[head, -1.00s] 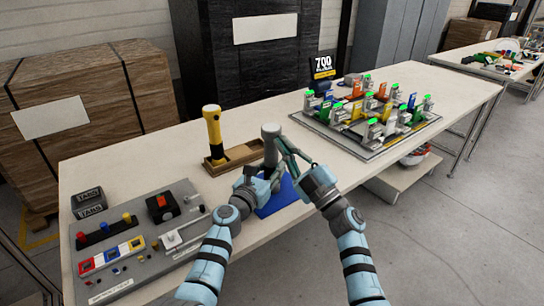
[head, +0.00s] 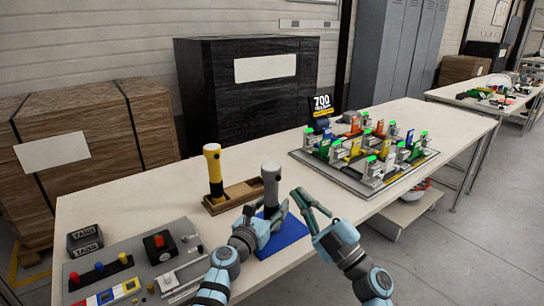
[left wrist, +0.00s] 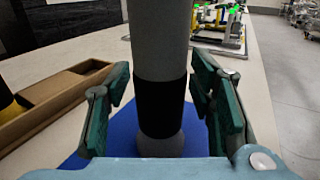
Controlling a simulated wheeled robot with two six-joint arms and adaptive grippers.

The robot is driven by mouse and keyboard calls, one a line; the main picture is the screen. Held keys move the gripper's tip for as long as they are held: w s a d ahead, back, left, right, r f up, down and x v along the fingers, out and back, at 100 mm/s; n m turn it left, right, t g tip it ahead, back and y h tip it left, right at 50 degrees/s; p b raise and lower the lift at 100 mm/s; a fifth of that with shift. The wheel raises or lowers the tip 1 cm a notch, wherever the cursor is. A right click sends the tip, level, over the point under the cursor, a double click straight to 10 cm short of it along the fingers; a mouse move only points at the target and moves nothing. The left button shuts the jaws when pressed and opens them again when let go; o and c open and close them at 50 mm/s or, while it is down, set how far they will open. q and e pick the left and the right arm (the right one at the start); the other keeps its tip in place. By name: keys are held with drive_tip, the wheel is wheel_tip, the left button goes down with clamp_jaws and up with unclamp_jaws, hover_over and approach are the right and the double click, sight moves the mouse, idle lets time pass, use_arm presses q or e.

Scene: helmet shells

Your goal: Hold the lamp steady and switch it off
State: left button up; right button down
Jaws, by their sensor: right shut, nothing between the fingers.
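A grey lamp (head: 270,178), a cylinder with a dark band, stands upright on a blue mat (head: 290,235). In the left wrist view the lamp (left wrist: 160,50) fills the middle, its black band (left wrist: 160,107) low down. My left gripper (head: 265,222) is around the lamp's lower part; its fingers (left wrist: 160,95) are open on either side, with visible gaps to the lamp. My right gripper (head: 297,193) is shut and empty, just right of the lamp and apart from it. I cannot tell whether the lamp is lit.
A yellow-and-black lamp (head: 214,172) stands in a wooden tray (head: 246,188) left of the grey one. A grey panel with switches (head: 185,270) lies at front left. A rack of coloured parts (head: 375,185) stands at right. The table between tray and rack is clear.

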idle(0.3)
use_arm(q)
drive_tip(key=v, duration=1.1)
drive_tip(key=shift+s+a, duration=0.1)
drive_tip(key=p+v, duration=0.3)
drive_tip(key=v, duration=0.4)
drive_tip(key=shift+s+r+p, duration=0.15)
drive_tip(key=shift+s+p, duration=0.1)
drive_tip(key=shift+p, duration=0.1)
drive_tip(key=shift+s+a, duration=0.15)
drive_tip(key=shift+s, duration=0.05)
drive_tip(key=p+v, duration=0.1)
drive_tip(key=v, duration=0.8)
drive_tip(key=shift+p, duration=0.4)
